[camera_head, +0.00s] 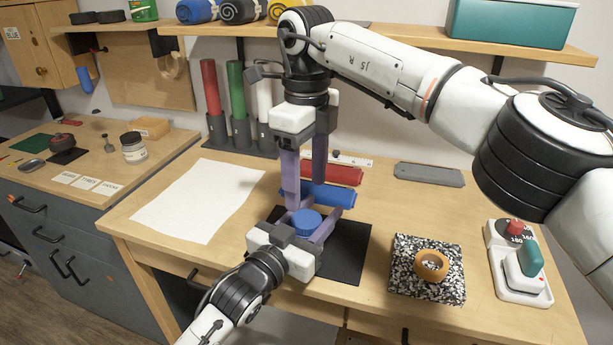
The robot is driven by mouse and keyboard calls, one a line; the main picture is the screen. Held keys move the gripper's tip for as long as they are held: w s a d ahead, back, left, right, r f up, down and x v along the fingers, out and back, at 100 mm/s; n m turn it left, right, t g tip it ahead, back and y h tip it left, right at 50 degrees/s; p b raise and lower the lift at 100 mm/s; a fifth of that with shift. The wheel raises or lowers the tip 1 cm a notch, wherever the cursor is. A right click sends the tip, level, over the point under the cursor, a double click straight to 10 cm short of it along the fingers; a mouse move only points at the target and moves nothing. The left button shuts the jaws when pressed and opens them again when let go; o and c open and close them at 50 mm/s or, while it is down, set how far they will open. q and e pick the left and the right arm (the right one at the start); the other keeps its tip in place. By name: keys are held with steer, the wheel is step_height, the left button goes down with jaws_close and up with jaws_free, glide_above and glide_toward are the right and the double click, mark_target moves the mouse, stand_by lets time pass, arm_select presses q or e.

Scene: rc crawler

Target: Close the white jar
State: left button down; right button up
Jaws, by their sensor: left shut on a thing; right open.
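A round blue lid-like disc (306,221) sits between the purple fingers of my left gripper (303,219), above the black mat (350,252). My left gripper reaches in from the lower front and is shut on the thing under or at this disc. I cannot make out a white jar body there; the fingers and disc hide what is below. My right gripper (304,204) points down from above, its two purple fingers apart, with the tips close to the disc. I cannot tell whether they touch it. Another jar, pale with a dark lid (133,147), stands on the left bench.
Behind the grippers lie a red holder (332,174) and a blue holder (331,195). White paper (197,200) lies left. A speckled block (412,285) with a tape roll (432,264) and a red-and-green device (520,275) stand right. Upright tubes (236,95) stand at the back.

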mark_target(306, 219)
steer(key=r+n, duration=0.1)
steer(key=n, duration=0.1)
steer(key=shift+r+n, duration=0.15)
steer(key=shift+n, duration=0.15)
steer(key=shift+f, duration=4.05)
steer(key=c, duration=1.1)
steer(key=m, duration=0.5)
